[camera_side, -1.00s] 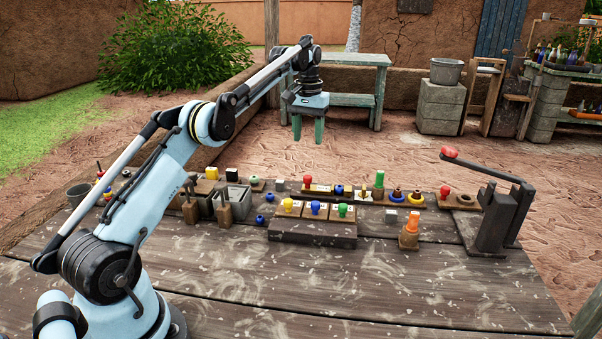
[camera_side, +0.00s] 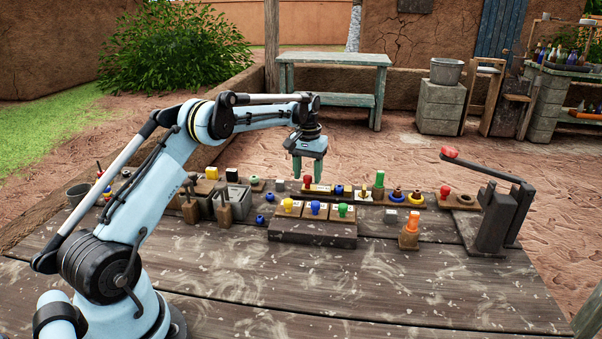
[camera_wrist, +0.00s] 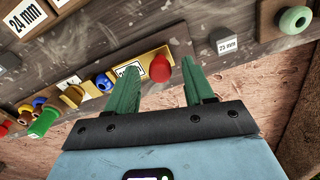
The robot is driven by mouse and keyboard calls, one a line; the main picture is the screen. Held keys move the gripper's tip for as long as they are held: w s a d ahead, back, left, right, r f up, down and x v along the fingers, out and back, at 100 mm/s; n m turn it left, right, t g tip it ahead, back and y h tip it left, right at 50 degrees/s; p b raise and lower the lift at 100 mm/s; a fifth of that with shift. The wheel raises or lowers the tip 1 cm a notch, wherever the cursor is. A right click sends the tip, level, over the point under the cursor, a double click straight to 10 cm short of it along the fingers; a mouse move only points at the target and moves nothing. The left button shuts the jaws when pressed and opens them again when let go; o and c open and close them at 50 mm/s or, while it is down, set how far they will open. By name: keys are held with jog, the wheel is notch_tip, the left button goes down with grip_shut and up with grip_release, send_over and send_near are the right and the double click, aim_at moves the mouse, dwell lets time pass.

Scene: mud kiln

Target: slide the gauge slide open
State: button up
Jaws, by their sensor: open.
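The gauge slide appears to be the low yellow piece with a white label and a red knob (camera_side: 307,181), set in a dark wooden rail at the back of the table. In the wrist view the red knob (camera_wrist: 159,68) shows between my two fingers, and the yellow piece (camera_wrist: 122,76) runs left from it, partly hidden behind a finger. My gripper (camera_side: 308,176) points down over the knob, with its green fingers apart on either side. It holds nothing, and I cannot tell whether a finger touches the knob.
A wooden block (camera_side: 310,232) with yellow, blue and green knobs stands in front. A green peg (camera_side: 379,182) and several coloured rings are to the right. A lever with a red handle (camera_side: 449,152) stands farther right. Grey boxes (camera_side: 231,199) are left. The table's front is clear.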

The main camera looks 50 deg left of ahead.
jog(key=shift+f, duration=0.15)
jog(key=shift+c, duration=0.2)
grip_shut()
jog(key=shift+s+a, duration=1.05)
jog(key=shift+a, duration=0.05)
jog(key=shift+c, duration=1.1)
grip_release()
jog(key=shift+o, duration=1.3)
